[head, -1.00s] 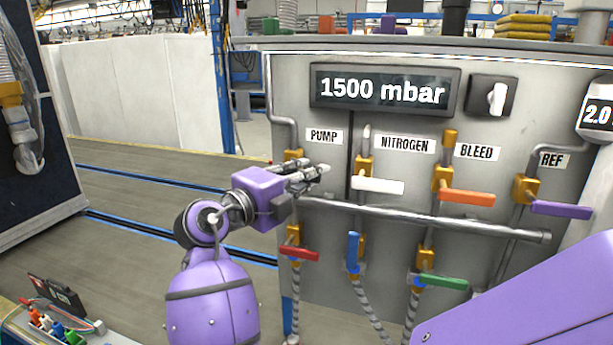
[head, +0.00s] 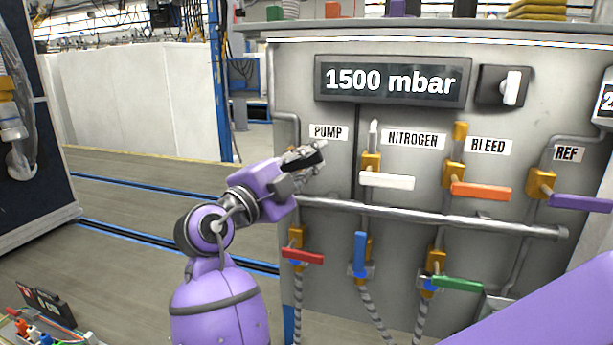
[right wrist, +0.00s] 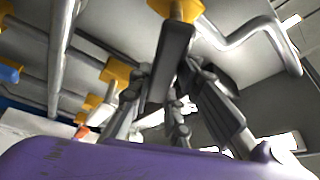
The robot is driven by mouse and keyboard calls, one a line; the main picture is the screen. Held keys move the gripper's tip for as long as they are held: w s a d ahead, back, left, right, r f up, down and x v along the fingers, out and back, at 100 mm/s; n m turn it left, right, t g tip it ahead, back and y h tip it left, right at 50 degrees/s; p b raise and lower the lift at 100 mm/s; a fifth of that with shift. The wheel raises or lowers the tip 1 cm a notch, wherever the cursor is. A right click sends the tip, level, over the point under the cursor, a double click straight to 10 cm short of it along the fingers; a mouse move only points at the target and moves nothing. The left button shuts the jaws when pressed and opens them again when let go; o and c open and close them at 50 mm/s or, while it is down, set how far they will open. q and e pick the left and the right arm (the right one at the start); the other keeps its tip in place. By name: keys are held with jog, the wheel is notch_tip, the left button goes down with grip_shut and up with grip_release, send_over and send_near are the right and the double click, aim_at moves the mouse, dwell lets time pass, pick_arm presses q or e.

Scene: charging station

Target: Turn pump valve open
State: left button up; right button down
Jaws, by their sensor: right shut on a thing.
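The PUMP label (head: 328,132) is at the upper left of the grey panel, beside a grey pipe. The pump valve below it is mostly hidden by my right gripper (head: 304,160) in the head view. In the right wrist view, the valve's yellow body (right wrist: 178,9) is at the top, and its dark handle (right wrist: 171,60) runs down between the fingers of my right gripper (right wrist: 182,85). The gripper is shut on this handle. The handle's exact angle is hard to tell. My left gripper is not in view.
The display (head: 392,81) reads 1500 mbar. The white nitrogen handle (head: 387,181) and orange bleed handle (head: 481,191) are to the right. A horizontal rail (head: 430,217) runs just below. Red (head: 303,257), blue (head: 360,252) and green (head: 457,284) handles sit lower.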

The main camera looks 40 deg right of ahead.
jog(key=shift+w+a+r+n+t+h+b, duration=0.1)
jog(key=shift+w+r+n+t+h+b, duration=0.1)
jog(key=shift+n, duration=0.35)
jog(key=shift+w+r+n+t+h+b, duration=0.1)
jog(key=shift+n+t+b, duration=0.1)
jog(key=shift+n, duration=0.35)
jog(key=shift+w+a+r+n+t+b, duration=0.15)
jog(key=shift+r+n+t+b, duration=0.2)
jog(key=shift+n, duration=0.85)
jog(key=n, duration=0.1)
jog(key=w+r+n+t, duration=0.1)
jog(key=n, duration=0.1)
jog(key=n+t, duration=0.1)
jog(key=shift+w+a+r+n+t+h, duration=0.15)
jog(key=shift+a+n+t+h, duration=0.15)
jog(key=shift+a+n, duration=0.1)
jog(key=n, duration=0.1)
jog(key=n+t, duration=0.1)
jog(key=n, duration=0.1)
jog(key=w+n+t, duration=0.1)
jog(key=shift+w+a+r+n+p, duration=0.1)
jog(key=shift+a+r+n+p, duration=0.2)
jog(key=shift+r+p, duration=0.1)
jog(key=shift+w+a+f+n+t+y+p, duration=0.1)
jog(key=shift+w+n+t+y+p, duration=0.15)
jog(key=shift+n+t, duration=0.45)
jog(key=shift+w+a+n+t+y+p, duration=0.1)
jog(key=shift+w+n+t+y+p, duration=0.2)
jog(key=shift+n, duration=0.7)
